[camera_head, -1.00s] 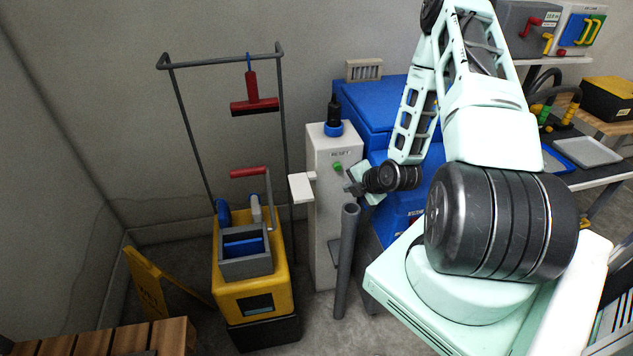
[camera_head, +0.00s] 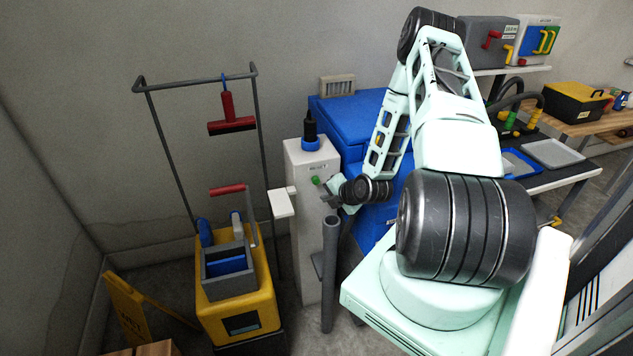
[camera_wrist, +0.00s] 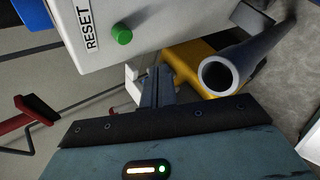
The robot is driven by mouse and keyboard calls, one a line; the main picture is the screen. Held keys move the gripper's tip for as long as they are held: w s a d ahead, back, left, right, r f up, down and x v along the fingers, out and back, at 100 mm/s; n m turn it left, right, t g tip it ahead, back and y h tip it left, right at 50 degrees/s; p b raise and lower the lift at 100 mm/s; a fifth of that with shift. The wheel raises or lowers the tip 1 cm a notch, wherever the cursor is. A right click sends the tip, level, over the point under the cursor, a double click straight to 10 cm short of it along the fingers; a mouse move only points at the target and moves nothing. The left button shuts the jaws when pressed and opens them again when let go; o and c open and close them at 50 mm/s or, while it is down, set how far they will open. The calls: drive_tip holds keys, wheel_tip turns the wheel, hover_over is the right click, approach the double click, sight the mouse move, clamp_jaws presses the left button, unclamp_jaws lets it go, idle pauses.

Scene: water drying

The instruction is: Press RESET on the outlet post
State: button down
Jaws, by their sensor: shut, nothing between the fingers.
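The white outlet post (camera_head: 311,240) stands left of my arm in the head view. Its green button (camera_head: 315,180) sits below the RESET label (camera_head: 318,167). In the wrist view, the button (camera_wrist: 122,35) protrudes from the white face beside the RESET label (camera_wrist: 88,26). My gripper (camera_head: 327,187) is just right of the button and slightly lower in the head view. In the wrist view, my fingers (camera_wrist: 157,86) are shut and empty, with the button above and left of them. A gap shows between fingertips and button in that picture; the depth is hard to judge.
A grey pipe (camera_head: 330,270) stands upright in front of the post. A white ledge (camera_head: 281,203) juts from its left side. A yellow mop bucket (camera_head: 238,305) is to the left, and a blue bin (camera_head: 355,125) is behind my arm.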

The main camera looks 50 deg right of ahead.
sight(315, 185)
drive_tip(key=shift+w+d+b, duration=0.15)
drive_tip(key=shift+w+d, duration=0.25)
drive_tip(key=shift+w, duration=0.3)
drive_tip(key=shift+w+d+b, duration=0.1)
drive_tip(key=shift+w+d, duration=0.35)
drive_tip(key=shift+w, duration=0.25)
drive_tip(key=shift+w+d+b, duration=0.15)
drive_tip(key=shift+w+d, duration=0.25)
drive_tip(key=shift+w, duration=0.3)
idle(0.5)
drive_tip(key=shift+w+d+b, duration=0.2)
drive_tip(key=shift+w+b, duration=0.1)
drive_tip(key=shift+w, duration=0.05)
drive_tip(key=shift+w+d, duration=0.3)
drive_tip(key=shift+w, duration=0.15)
idle(0.9)
drive_tip(key=shift+s, duration=0.1)
drive_tip(key=shift+s+a+b, duration=0.35)
drive_tip(key=shift+s+a, duration=0.15)
drive_tip(key=shift+s, duration=0.2)
